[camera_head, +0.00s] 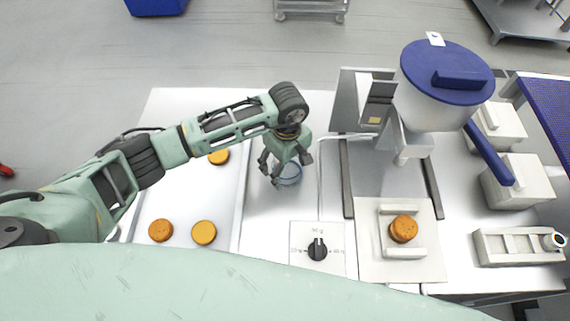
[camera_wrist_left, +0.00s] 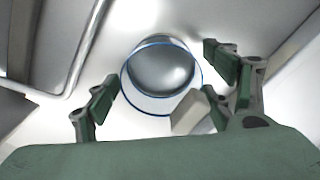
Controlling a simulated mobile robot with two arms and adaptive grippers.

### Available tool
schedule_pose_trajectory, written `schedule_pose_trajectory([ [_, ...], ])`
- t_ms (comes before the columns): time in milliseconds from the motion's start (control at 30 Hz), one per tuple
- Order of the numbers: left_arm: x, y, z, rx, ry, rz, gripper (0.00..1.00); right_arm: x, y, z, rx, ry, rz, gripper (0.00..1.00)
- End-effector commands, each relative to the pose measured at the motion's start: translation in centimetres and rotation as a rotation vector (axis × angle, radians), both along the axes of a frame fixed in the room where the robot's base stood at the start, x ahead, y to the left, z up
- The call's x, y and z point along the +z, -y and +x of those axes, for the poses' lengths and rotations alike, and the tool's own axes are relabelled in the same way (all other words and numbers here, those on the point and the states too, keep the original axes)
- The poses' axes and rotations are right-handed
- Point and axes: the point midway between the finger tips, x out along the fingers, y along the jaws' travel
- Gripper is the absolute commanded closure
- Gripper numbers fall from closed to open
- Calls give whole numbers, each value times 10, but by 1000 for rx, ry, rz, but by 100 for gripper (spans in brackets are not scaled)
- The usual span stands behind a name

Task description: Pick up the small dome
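The small dome (camera_head: 290,175) is a clear, round thing with a blue rim, standing on the white table right of the tray. In the left wrist view the dome (camera_wrist_left: 160,75) shows its full blue rim with a shiny grey rounded middle. My left gripper (camera_head: 289,168) is over it, fingers pointing down, and partly hides it. In the left wrist view its fingers (camera_wrist_left: 157,85) are spread apart with the dome between and beyond them; I see no clear contact. My right gripper is not in view.
A white tray (camera_head: 184,202) with several orange rounds lies at the left. A dial panel (camera_head: 302,262) is in front. A machine with a blue-lidded hopper (camera_head: 425,98) stands at the right, near a plate (camera_head: 371,262) bearing one orange round (camera_head: 403,229). White boxes (camera_head: 515,182) stand further right.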

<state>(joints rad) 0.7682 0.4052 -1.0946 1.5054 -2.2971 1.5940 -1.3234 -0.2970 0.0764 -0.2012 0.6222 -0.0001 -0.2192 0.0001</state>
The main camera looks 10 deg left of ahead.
Motion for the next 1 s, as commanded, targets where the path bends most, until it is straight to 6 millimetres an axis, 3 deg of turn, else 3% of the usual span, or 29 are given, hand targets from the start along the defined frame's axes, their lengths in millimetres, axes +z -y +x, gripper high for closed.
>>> schedule_pose_trajectory([
  [333,0,0,0,1,0,0,59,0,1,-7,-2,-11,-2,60],
  [733,7,0,1,1,2,0,60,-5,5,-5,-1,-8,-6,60],
  [967,41,-1,2,-2,8,0,60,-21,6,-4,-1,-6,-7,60],
  [1000,44,12,5,-3,6,-4,60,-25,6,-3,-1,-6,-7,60],
])
